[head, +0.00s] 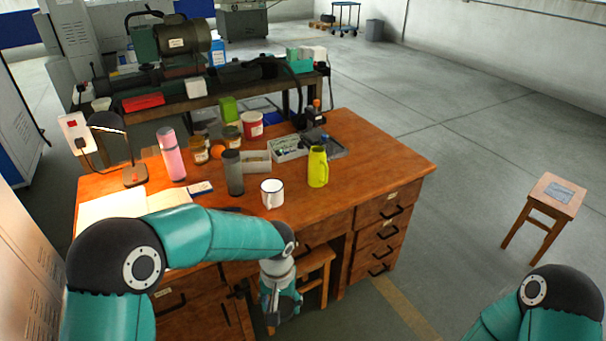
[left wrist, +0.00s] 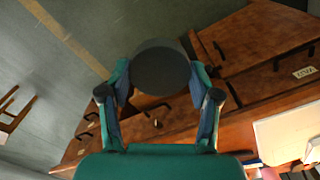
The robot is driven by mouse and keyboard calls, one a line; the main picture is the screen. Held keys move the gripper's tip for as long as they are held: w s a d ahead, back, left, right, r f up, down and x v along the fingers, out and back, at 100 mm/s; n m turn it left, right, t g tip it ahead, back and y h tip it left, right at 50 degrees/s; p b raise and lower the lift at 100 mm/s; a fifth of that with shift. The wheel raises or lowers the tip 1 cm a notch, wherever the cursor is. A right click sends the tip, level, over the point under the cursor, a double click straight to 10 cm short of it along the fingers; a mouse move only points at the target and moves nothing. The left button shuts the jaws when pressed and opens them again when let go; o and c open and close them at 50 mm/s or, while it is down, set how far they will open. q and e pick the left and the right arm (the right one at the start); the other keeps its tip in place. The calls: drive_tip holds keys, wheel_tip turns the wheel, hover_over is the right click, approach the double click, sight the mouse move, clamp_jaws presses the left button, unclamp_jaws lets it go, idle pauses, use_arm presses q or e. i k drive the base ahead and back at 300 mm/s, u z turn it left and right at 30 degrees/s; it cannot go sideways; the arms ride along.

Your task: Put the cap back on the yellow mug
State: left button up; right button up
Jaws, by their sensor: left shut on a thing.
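My left gripper (head: 281,306) hangs in front of the desk, below the desktop's front edge and apart from the mug. In the left wrist view its fingers (left wrist: 160,88) are shut on a dark grey round cap (left wrist: 162,66), seen face-on. In the head view the cap is not clearly visible. My right gripper is out of view; only part of the right arm shows.
On the desk (head: 385,165) stand a white mug (head: 272,193), a grey tumbler (head: 234,172), a pink bottle (head: 171,155), jars, trays and a lamp (head: 118,145). A stool (head: 314,266) stands under the desk front. The desktop's right side is clear.

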sight(317, 168)
drive_tip(key=u, duration=0.1)
drive_tip(key=i, duration=1)
drive_tip(key=z, duration=0.05)
